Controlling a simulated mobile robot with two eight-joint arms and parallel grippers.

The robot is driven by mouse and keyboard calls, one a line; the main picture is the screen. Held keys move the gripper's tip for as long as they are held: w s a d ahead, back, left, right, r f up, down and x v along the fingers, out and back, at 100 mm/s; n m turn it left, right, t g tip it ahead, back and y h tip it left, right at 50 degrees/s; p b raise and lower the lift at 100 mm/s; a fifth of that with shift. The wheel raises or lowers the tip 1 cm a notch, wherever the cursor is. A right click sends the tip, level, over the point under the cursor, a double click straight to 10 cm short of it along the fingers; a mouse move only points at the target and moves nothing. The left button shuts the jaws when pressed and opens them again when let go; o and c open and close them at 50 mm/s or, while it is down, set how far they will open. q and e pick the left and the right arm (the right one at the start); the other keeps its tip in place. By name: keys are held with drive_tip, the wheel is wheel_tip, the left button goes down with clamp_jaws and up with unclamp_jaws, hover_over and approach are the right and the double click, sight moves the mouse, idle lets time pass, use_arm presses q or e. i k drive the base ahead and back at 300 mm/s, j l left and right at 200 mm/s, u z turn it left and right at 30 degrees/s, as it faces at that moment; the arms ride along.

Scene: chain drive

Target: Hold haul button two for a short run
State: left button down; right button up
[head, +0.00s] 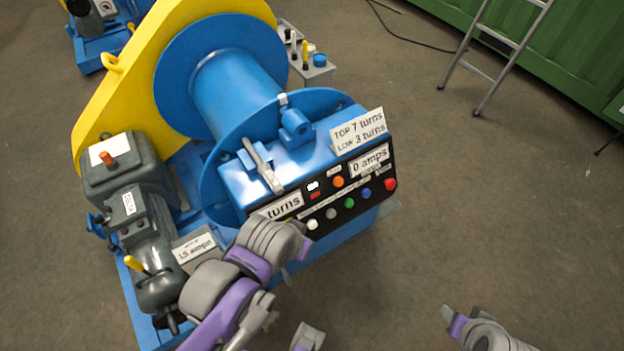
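The control panel (324,222) on the front of the blue winch has a lower row of white (312,225), grey (331,214), green (349,202), blue (366,193) and red (390,184) buttons. Their small labels are too blurred to read, so I cannot tell which is haul button two. My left arm reaches up in front of the panel's lower left, close to the white button. Its fingers are not clearly shown and contact cannot be told. My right gripper (452,319) is low at the right, away from the panel; its finger opening is unclear.
Signs read "TOP 7 turns, LOW 3 turns" (358,132) and "0 amps" (369,160). A turns sign (278,207) is partly covered. The blue drum (237,85) and yellow guard (110,95) stand behind. A ladder (497,50) is back right; the right floor is clear.

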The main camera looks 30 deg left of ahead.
sight(312, 224)
drive_tip(key=u, duration=0.95)
